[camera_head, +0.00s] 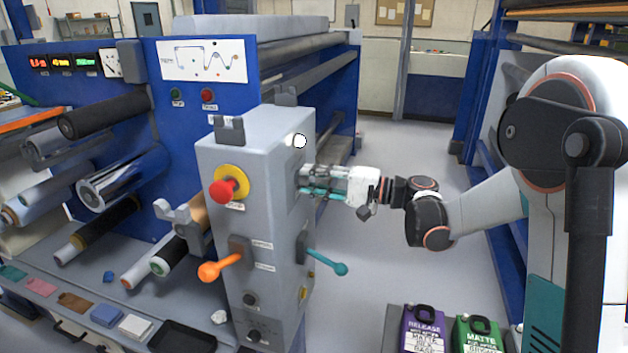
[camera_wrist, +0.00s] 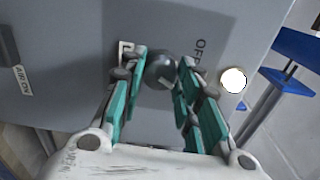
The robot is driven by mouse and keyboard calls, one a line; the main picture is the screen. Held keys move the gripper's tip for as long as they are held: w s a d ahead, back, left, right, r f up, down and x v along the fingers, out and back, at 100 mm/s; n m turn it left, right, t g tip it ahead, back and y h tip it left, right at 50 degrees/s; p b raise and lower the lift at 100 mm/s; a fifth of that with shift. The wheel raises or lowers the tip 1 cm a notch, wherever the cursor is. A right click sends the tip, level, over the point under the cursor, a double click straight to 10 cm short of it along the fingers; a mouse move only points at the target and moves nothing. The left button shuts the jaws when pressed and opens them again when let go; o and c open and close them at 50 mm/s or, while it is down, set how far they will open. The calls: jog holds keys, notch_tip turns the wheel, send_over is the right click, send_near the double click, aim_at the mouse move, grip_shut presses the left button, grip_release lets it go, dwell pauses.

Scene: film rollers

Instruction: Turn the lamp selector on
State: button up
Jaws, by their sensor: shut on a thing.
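The lamp selector (camera_wrist: 160,68) is a dark round knob on the side face of the grey control box (camera_head: 262,150). In the wrist view, an OFF label stands to its right, and a label at its left is mostly hidden by a finger. A pale mark shows on the knob, but its exact setting is hard to tell. My gripper (camera_wrist: 163,76) is shut on the knob, with teal-padded fingers on both sides. In the head view, my gripper (camera_head: 308,179) reaches the box's side from the right and hides the knob. A round white lamp (camera_head: 300,141) shows above it.
An orange-handled lever (camera_head: 212,270), a teal-handled lever (camera_head: 338,268) and a red stop button (camera_head: 226,190) stick out of the box. Film rollers (camera_head: 122,180) fill the machine at left. Purple and green packs (camera_head: 424,330) stand at the bottom right. The floor behind my arm is clear.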

jog(key=shift+m, duration=0.3)
jog(key=o, duration=1.1)
jog(key=v, duration=1.2)
jog(key=shift+f, duration=0.1)
